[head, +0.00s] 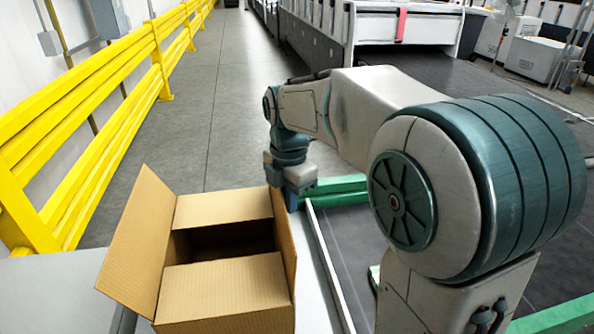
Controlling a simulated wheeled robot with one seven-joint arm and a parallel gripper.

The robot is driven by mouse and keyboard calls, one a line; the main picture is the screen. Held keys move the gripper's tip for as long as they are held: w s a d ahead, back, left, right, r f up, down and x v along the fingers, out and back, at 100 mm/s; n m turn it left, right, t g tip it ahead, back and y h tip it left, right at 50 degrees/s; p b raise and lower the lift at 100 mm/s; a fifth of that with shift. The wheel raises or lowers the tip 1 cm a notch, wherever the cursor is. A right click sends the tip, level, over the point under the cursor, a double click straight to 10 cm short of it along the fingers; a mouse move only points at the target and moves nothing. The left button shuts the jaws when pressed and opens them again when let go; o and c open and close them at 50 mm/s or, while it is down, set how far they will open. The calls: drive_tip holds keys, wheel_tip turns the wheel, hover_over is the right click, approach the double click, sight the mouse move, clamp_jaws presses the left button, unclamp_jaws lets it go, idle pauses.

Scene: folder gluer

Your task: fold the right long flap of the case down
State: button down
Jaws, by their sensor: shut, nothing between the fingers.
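The open cardboard case (225,322) stands on a light surface at the lower left. Its far short flap (222,208) and near short flap (228,285) are folded inward, with a dark gap between them. The left long flap (138,235) stands up, leaning outward. The right long flap (284,232) also stands up and shows as a narrow, steep panel. My gripper (293,204) is shut and empty, pointing down beside the far end of the right long flap, on its outer side. I cannot tell whether it touches the flap.
A pale rail (330,270) and a dark belt (358,235) lie right of the case. A green bar (340,185) is behind my gripper. A yellow guardrail (90,100) runs along the left. The grey floor (225,90) beyond the case is clear.

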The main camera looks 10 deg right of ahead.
drive_tip(key=shift+a, duration=0.75)
drive_tip(key=a, duration=0.3)
drive_tip(key=shift+f, duration=0.1)
drive_tip(key=shift+a+f, duration=0.25)
drive_tip(key=shift+a, duration=0.4)
drive_tip(key=shift+a+f, duration=0.2)
drive_tip(key=shift+a, duration=0.45)
drive_tip(key=shift+a+f+b, duration=0.35)
drive_tip(key=shift+a+f, duration=0.5)
drive_tip(key=shift+a, duration=0.15)
